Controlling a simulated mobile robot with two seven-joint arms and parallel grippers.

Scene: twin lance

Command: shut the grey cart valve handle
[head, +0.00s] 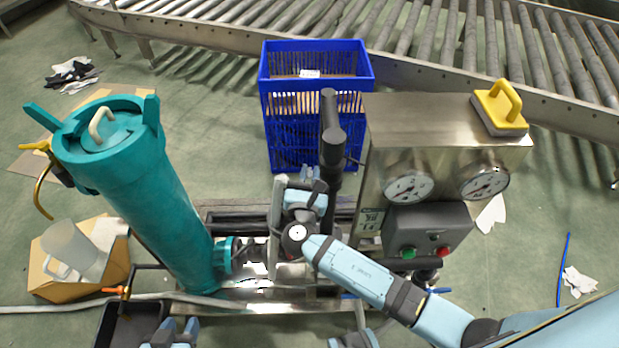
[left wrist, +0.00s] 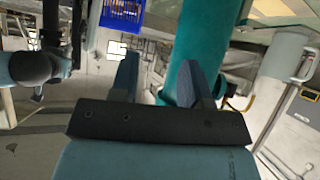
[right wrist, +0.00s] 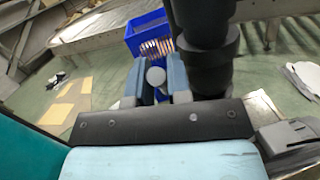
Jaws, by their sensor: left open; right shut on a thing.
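The grey valve handle shows in the head view as a long grey bar (head: 276,225) standing beside my right gripper, left of a black vertical pipe (head: 331,130). My right gripper (head: 309,180) is shut; in the right wrist view its blue fingers hold a rounded grey handle end (right wrist: 155,76) between them. The gripper and wrist hide part of the handle and valve in the head view. My left gripper (head: 171,328) is open and empty at the bottom of the head view. In the left wrist view its spread fingers (left wrist: 157,80) point toward the teal filter housing (left wrist: 193,72).
The teal housing (head: 160,200) stands left of the valve. A steel panel (head: 440,120) with two gauges and green and red buttons stands right. A blue crate (head: 315,60) stands behind. An orange handle (head: 116,291) sits low at left. A roller conveyor (head: 420,55) crosses the back.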

